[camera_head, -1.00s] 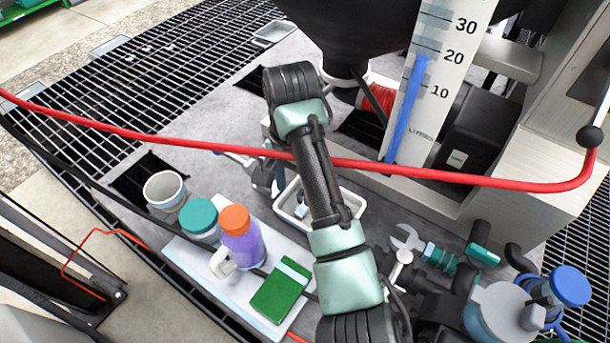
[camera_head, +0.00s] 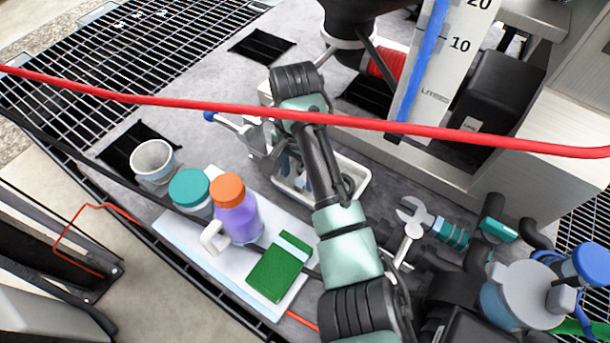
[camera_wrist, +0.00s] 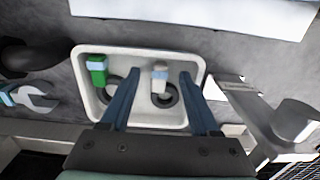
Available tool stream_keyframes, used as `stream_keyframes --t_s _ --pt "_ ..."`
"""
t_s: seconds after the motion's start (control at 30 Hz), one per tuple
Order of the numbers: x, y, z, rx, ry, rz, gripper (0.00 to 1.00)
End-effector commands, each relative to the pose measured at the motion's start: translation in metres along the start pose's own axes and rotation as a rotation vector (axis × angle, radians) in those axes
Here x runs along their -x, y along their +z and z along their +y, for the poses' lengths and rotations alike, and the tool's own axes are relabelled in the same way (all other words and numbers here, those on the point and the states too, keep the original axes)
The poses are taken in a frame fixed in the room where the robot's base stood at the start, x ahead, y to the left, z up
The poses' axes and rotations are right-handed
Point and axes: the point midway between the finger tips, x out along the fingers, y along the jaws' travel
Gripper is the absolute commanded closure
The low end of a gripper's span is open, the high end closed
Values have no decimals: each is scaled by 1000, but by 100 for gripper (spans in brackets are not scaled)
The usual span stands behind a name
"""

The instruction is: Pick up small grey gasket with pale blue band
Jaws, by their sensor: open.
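In the wrist view, a small pale grey piece with a pale blue band (camera_wrist: 159,76) lies in a white tray (camera_wrist: 140,50). A dark grey ring (camera_wrist: 167,99) lies against its lower end; I cannot tell whether they are joined. My gripper (camera_wrist: 158,74) is open, with its two blue fingers to either side of the banded piece and nothing held. Their height above it is unclear. In the head view, my arm covers part of the tray (camera_head: 352,186), and the gasket cannot be made out.
A green piece with a light blue band (camera_wrist: 97,70) and another dark ring share the tray. A wrench (camera_head: 415,215) lies right of it. A purple bottle (camera_head: 238,217), teal-lidded jar (camera_head: 190,189) and green box (camera_head: 278,270) stand left. A red hose (camera_head: 200,107) crosses the view.

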Motion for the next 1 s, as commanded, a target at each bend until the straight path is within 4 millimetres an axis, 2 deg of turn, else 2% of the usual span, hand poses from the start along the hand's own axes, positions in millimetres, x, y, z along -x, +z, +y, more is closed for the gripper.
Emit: stream_keyframes --t_s 0.03,0.2,0.47,0.8,0.83,1.0 --pt "-12 -2 1 -2 2 -1 38" --pt "-29 -2 1 0 1 0 38" --pt "-30 -1 0 0 0 1 38" --pt "-30 -1 0 0 0 1 97" --pt "-30 -1 0 0 0 1 100" --pt "-30 -1 0 0 0 1 100"
